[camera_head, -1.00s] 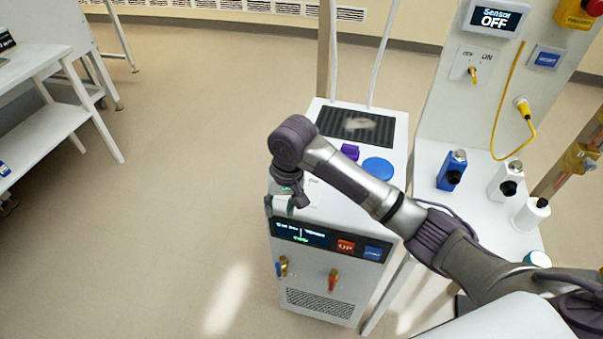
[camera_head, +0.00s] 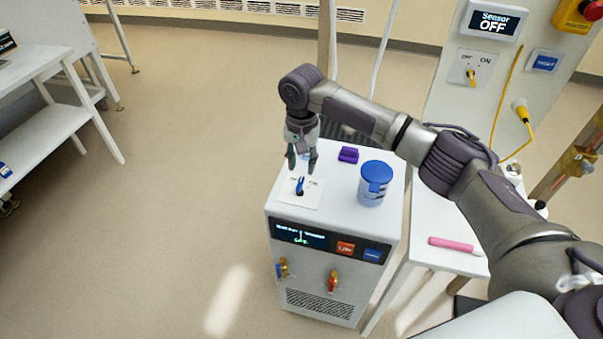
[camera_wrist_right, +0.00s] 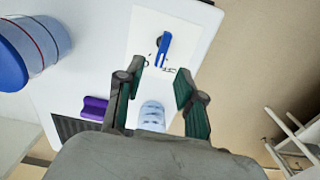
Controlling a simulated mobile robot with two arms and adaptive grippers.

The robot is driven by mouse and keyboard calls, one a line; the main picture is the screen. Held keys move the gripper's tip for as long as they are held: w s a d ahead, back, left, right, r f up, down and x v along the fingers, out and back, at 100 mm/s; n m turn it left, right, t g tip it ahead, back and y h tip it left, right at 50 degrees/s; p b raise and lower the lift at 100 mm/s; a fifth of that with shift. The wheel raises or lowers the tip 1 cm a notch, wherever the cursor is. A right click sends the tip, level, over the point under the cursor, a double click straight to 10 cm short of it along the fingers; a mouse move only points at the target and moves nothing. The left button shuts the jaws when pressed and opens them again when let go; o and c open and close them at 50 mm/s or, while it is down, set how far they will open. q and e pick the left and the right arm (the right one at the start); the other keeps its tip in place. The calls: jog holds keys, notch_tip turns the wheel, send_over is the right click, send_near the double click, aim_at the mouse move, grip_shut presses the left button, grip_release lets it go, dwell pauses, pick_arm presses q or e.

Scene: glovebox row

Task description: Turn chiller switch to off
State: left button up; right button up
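The chiller (camera_head: 312,258) is a white box with a dark display on its front. Its switch (camera_head: 299,187), a blue lever on a white plate marked OFF and ON, is on the top near the front left. I cannot clearly tell which label the lever points at. My right gripper (camera_head: 302,161) hangs fingers down above and slightly behind the switch, apart from it. In the right wrist view, the gripper (camera_wrist_right: 160,88) is open with nothing between its pads, and the blue lever (camera_wrist_right: 163,48) lies beyond the fingertips. My left gripper is not in view.
A blue-lidded jar (camera_head: 374,188) and a purple block (camera_head: 348,154) stand on the chiller top, right of the gripper. A panel at right carries a yellow-lever switch (camera_head: 471,77) and a Sensor OFF display (camera_head: 493,22). A pink cylinder (camera_head: 451,244) lies on the side table.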

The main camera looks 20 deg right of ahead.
aim_at(302, 179)
jog(key=shift+f, duration=2.55)
grip_shut()
